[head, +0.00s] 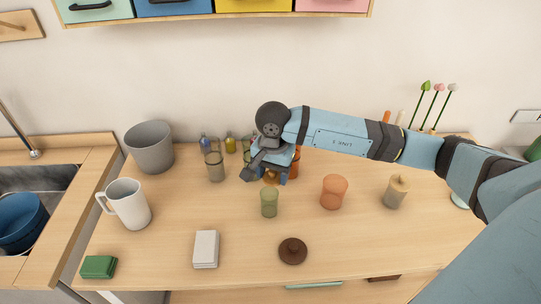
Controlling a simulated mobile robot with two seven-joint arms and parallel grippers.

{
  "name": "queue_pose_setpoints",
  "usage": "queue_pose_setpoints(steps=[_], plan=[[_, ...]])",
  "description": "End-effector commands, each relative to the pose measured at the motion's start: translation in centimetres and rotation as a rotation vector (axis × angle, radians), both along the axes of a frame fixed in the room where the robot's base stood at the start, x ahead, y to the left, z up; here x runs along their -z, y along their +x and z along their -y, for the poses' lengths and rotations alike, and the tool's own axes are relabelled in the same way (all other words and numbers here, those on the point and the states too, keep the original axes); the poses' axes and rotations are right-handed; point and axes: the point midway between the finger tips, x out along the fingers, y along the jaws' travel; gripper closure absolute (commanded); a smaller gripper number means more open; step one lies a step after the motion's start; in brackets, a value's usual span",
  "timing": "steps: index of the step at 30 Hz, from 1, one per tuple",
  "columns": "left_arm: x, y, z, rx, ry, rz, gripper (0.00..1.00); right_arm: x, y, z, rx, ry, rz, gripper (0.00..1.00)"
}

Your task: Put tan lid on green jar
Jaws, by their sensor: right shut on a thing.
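The green jar (269,202) is a translucent green vessel standing upright near the middle of the table. My right gripper (270,177) is just behind and above it in the head view, pointing down. It is shut on a small orange-tan piece, which looks like the tan lid (271,181); the fingers hide most of it. The lid appears apart from the jar, but the exact gap is hard to tell. My left gripper is not in view.
An orange jar (333,192) and a lidded tan jar (396,191) stand to the right. A dark brown lid (292,251) lies in front. A grey-brown glass (215,166), white mug (129,204), grey pot (149,147), white box (206,249) and green block (98,267) are left.

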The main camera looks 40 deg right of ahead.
Motion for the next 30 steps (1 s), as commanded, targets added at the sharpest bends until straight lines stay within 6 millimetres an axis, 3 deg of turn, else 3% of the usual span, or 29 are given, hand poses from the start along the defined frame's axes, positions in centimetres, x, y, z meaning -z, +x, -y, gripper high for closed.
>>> queue_pose_setpoints(steps=[30], plan=[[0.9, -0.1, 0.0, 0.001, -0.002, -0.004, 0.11, 4.2, -0.5, -0.2, -0.02, 0.002, 0.001, 0.67]])
